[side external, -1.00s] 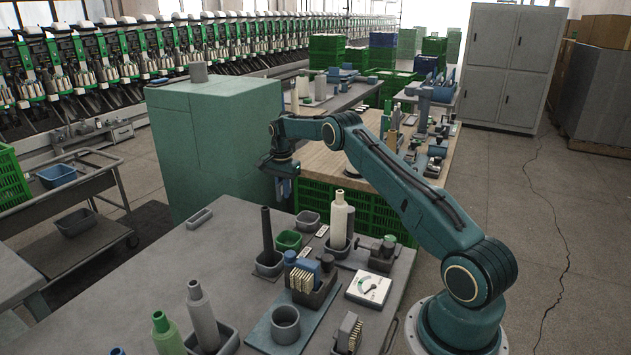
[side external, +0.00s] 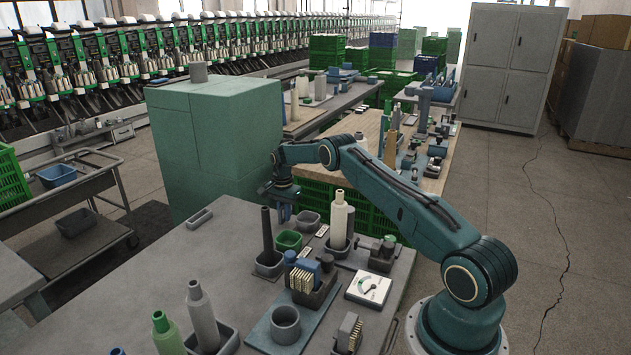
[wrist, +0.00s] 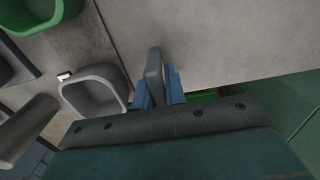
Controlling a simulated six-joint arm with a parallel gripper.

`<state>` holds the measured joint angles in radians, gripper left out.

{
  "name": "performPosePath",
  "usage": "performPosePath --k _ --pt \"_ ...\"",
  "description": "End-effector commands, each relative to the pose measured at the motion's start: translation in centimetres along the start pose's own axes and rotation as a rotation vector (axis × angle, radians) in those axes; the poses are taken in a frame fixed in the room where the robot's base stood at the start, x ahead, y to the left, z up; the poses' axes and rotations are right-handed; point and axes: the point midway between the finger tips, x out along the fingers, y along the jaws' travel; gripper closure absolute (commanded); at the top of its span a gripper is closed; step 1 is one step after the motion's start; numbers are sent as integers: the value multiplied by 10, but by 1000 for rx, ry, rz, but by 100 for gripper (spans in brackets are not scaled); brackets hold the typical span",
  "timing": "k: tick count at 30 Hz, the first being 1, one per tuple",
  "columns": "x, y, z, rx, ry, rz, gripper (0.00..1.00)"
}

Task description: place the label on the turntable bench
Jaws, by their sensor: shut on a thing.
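My gripper (side external: 282,212) hangs fingers-down over the far edge of the grey bench (side external: 150,280). In the wrist view its blue fingers (wrist: 160,90) are shut on a flat grey piece with a rounded end, seen edge-on, which I take as the label (wrist: 155,72). Its face is hidden, and it cannot be made out in the side view. The grey bench top also fills the upper right of the wrist view (wrist: 230,40). I cannot tell any turntable on it.
A grey bin (side external: 309,220) and a green bin (side external: 289,241) stand close to my gripper. A dark post (side external: 267,230) and a cream cone (side external: 339,220) rise nearby. A green cabinet (side external: 215,140) stands behind. The bench's left half is mostly clear, with a small grey tray (side external: 199,218).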

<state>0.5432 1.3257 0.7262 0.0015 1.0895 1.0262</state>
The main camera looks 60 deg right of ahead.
Motion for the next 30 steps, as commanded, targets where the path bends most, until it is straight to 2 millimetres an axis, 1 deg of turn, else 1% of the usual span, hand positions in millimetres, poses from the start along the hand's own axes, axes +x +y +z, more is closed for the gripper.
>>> performPosePath --k 3,15,16,17,18,19,30 --pt "5 0 0 0 0 -1 100" --pt "8 0 0 0 0 0 100" --pt "8 0 0 0 0 0 84" --pt "8 0 0 0 0 0 78" --pt "8 0 0 0 0 0 70" --pt "8 0 0 0 0 0 66" --pt "6 0 0 0 0 -1 66"
